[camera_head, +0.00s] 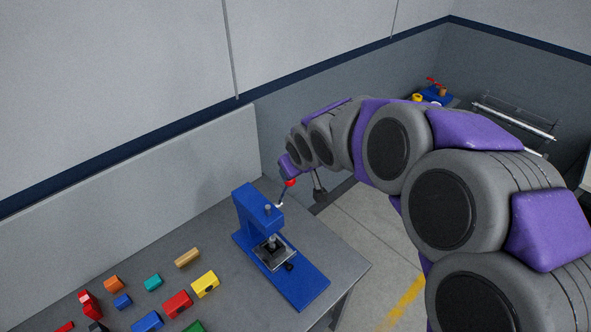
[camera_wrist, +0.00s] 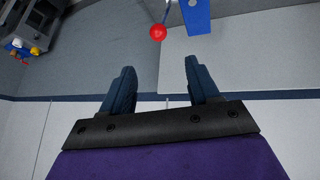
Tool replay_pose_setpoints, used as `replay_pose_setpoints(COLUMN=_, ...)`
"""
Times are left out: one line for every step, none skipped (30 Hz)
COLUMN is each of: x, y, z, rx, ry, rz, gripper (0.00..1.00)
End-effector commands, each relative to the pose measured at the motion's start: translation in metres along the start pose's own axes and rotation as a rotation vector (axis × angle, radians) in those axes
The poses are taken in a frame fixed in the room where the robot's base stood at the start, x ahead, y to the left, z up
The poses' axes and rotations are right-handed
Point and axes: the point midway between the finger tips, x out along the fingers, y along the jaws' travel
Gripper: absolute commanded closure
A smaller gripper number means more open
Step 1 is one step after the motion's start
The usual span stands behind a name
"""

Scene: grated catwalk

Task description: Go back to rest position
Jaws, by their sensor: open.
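My arm reaches from the lower right toward the wall in the head view, with its far end beside a blue press (camera_head: 277,255) on the grey table (camera_head: 218,295). In the wrist view my gripper (camera_wrist: 159,66) is open, its two dark blue fingers apart with nothing between them. The red ball knob (camera_wrist: 158,32) of the press lever lies just beyond the fingertips and looks clear of them. The knob also shows in the head view (camera_head: 290,183), close to the arm's end. The fingers are mostly hidden there. Part of the blue press (camera_wrist: 196,16) shows in the wrist view.
Several coloured blocks lie on the table's near left, among them a yellow one (camera_head: 205,284) and a red one (camera_head: 177,304). A wall panel (camera_head: 140,205) stands behind the table. Open floor (camera_head: 375,240) lies right of it. A blue-and-yellow item (camera_head: 432,97) stands far back.

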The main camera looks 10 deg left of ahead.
Motion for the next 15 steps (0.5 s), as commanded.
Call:
replay_pose_setpoints(x=0.0, y=0.0, z=0.0, rx=0.0, ry=0.0, rz=0.0, gripper=0.39)
replay_pose_setpoints(x=0.0, y=0.0, z=0.0, rx=0.0, ry=0.0, rz=0.0, gripper=0.39)
replay_pose_setpoints(x=0.0, y=0.0, z=0.0, rx=0.0, ry=0.0, rz=0.0, gripper=0.39)
replay_pose_setpoints(x=0.0, y=0.0, z=0.0, rx=0.0, ry=0.0, rz=0.0, gripper=0.39)
replay_pose_setpoints(x=0.0, y=0.0, z=0.0, rx=0.0, ry=0.0, rz=0.0, gripper=0.39)
replay_pose_setpoints(x=0.0, y=0.0, z=0.0, rx=0.0, ry=0.0, rz=0.0, gripper=0.39)
replay_pose_setpoints(x=0.0, y=0.0, z=0.0, rx=0.0, ry=0.0, rz=0.0, gripper=0.39)
replay_pose_setpoints(x=0.0, y=0.0, z=0.0, rx=0.0, ry=0.0, rz=0.0, gripper=0.39)
replay_pose_setpoints(x=0.0, y=0.0, z=0.0, rx=0.0, ry=0.0, rz=0.0, gripper=0.39)
replay_pose_setpoints(x=0.0, y=0.0, z=0.0, rx=0.0, ry=0.0, rz=0.0, gripper=0.39)
replay_pose_setpoints(x=0.0, y=0.0, z=0.0, rx=0.0, ry=0.0, rz=0.0, gripper=0.39)
replay_pose_setpoints(x=0.0, y=0.0, z=0.001, rx=0.0, ry=0.0, rz=0.0, gripper=0.39)
replay_pose_setpoints(x=0.0, y=0.0, z=0.002, rx=0.002, ry=-0.002, rz=0.001, gripper=0.39)
replay_pose_setpoints(x=0.0, y=0.001, z=0.005, rx=0.005, ry=-0.007, rz=0.002, gripper=0.39)
replay_pose_setpoints(x=0.001, y=0.002, z=0.012, rx=0.013, ry=-0.016, rz=0.004, gripper=0.39)
